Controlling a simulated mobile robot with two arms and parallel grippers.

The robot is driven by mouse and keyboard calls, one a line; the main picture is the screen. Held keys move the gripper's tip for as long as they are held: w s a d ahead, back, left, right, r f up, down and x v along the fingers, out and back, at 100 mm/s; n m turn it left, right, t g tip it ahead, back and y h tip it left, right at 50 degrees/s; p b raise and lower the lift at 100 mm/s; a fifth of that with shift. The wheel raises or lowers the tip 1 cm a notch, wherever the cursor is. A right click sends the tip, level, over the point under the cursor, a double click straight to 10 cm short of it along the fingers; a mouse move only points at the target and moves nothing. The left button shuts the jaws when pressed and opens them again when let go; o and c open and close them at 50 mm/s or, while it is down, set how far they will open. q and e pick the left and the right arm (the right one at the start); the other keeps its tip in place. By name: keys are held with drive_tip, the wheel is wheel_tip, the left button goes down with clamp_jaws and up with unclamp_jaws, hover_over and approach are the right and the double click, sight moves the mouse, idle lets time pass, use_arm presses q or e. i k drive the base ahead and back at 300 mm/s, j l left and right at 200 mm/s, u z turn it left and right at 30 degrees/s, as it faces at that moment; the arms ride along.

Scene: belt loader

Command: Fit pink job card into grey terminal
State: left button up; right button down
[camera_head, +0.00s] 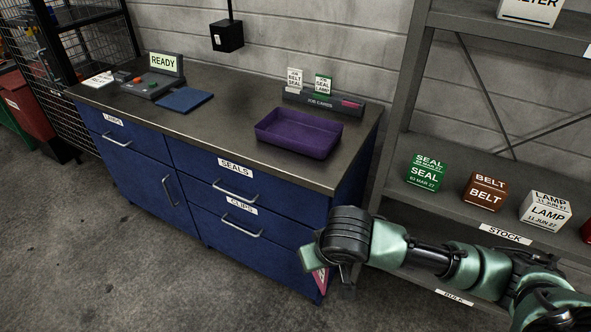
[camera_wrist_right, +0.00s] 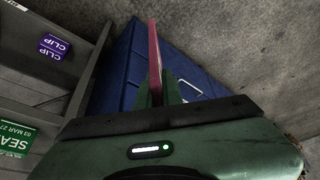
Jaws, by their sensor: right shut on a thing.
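The pink job card (camera_head: 320,278) is held by my right gripper (camera_head: 333,276), low in front of the right end of the blue cabinet. In the right wrist view the card (camera_wrist_right: 155,60) stands edge-on between the green fingers (camera_wrist_right: 158,88). The grey terminal (camera_head: 152,84) sits on the left part of the counter, with a lit screen reading READY, coloured buttons and a keypad. Its card slot cannot be made out. My right gripper is far from the terminal, below counter height. My left gripper is not in view.
The counter (camera_head: 240,135) also holds a blue pad (camera_head: 185,100), a purple tray (camera_head: 298,133) and a job-card rack (camera_head: 325,103) with two upright cards. A stock shelf (camera_head: 455,212) with boxes stands at right. Bare counter lies between pad and tray.

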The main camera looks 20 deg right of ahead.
sight(166, 68)
drive_tip(key=i+j+u, duration=0.7)
drive_tip(key=i+u, duration=0.35)
drive_tip(key=i, duration=0.2)
drive_tip(key=i+j, duration=0.15)
drive_tip(key=i, duration=0.35)
drive_tip(key=i+j+z, duration=0.15)
drive_tip(key=i, duration=0.35)
drive_tip(key=i+j, duration=0.2)
drive_tip(key=i, duration=0.25)
drive_tip(key=i+j+z, duration=0.15)
drive_tip(key=i+z, duration=0.3)
drive_tip(key=i+j+z, duration=0.25)
drive_tip(key=z, duration=0.2)
drive_tip(key=i+j+z, duration=0.25)
drive_tip(key=z, duration=0.2)
drive_tip(key=i+j+z, duration=0.15)
drive_tip(key=j+z, duration=0.35)
